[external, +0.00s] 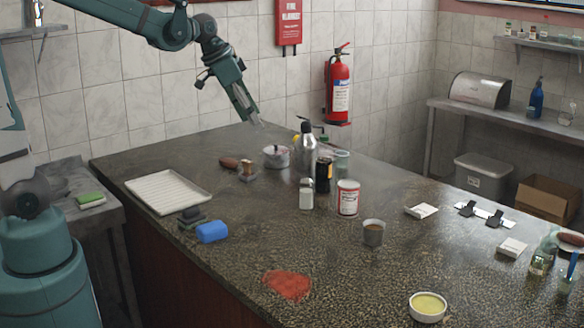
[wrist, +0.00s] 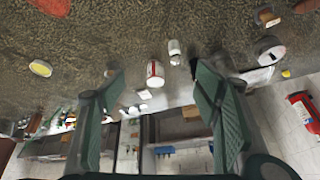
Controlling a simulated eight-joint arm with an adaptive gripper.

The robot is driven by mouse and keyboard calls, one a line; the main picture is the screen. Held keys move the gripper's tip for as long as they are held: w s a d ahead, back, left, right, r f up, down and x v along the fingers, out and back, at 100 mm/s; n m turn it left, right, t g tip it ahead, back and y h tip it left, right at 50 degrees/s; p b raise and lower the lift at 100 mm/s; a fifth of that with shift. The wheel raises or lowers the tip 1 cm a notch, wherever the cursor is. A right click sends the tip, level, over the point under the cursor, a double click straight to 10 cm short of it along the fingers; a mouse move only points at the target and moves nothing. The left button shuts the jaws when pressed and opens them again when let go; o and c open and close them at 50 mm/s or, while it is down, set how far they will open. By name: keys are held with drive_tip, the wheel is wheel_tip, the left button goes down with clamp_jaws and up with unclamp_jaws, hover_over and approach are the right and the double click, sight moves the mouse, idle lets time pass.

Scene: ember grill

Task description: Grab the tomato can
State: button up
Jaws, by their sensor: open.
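The tomato can (external: 347,198) is a white and red can standing upright on the dark speckled counter, right of the middle. In the wrist view the can (wrist: 155,74) shows between and beyond my fingers, some distance off. My gripper (external: 254,116) is open and empty, high above the back of the counter, to the left of and behind the can. In the wrist view my gripper (wrist: 159,78) has its two green fingers spread wide. Nothing touches the can.
Close to the can stand a white-bodied shaker (external: 306,195), a dark jar (external: 323,176), a tall metal bottle (external: 308,150) and a grey cup (external: 373,233). A white lidded pot (external: 276,156) is behind. A white tray (external: 168,191) lies left. The counter before the can is mostly clear.

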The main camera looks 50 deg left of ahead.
sight(348, 183)
drive_tip(key=w+d+f+m+g, duration=0.1)
drive_tip(key=w+d+f+m, duration=0.1)
drive_tip(key=w+d+f, duration=0.2)
drive_tip(key=w+d+f+m+h, duration=0.1)
drive_tip(key=w+d+f, duration=0.3)
drive_tip(key=w+f, duration=0.7)
drive_tip(key=w+d+f+m+g+h, duration=0.1)
drive_tip(key=w+d+f+m, duration=0.2)
drive_tip(key=w+f, duration=0.4)
drive_tip(key=shift+w+d+f+g, duration=0.1)
drive_tip(key=shift+w+d, duration=0.05)
drive_tip(key=shift+w, duration=0.8)
drive_tip(key=shift+w+d+f+g, duration=0.1)
drive_tip(key=shift+w+d+f, duration=0.1)
drive_tip(key=shift+w, duration=0.7)
drive_tip(key=shift+w+d+f+g, duration=0.1)
drive_tip(key=shift+w+d, duration=0.05)
drive_tip(key=shift+w, duration=0.8)
drive_tip(key=shift+w+d+f+m, duration=0.2)
drive_tip(key=shift+w+f+m, duration=0.1)
drive_tip(key=shift+f, duration=0.25)
drive_tip(key=shift+f, duration=0.1)
drive_tip(key=shift+x, duration=1.2)
drive_tip(key=shift+d+f, duration=0.1)
drive_tip(key=shift+p+x, duration=0.45)
drive_tip(key=shift+x, duration=2.05)
drive_tip(key=shift+d, duration=0.1)
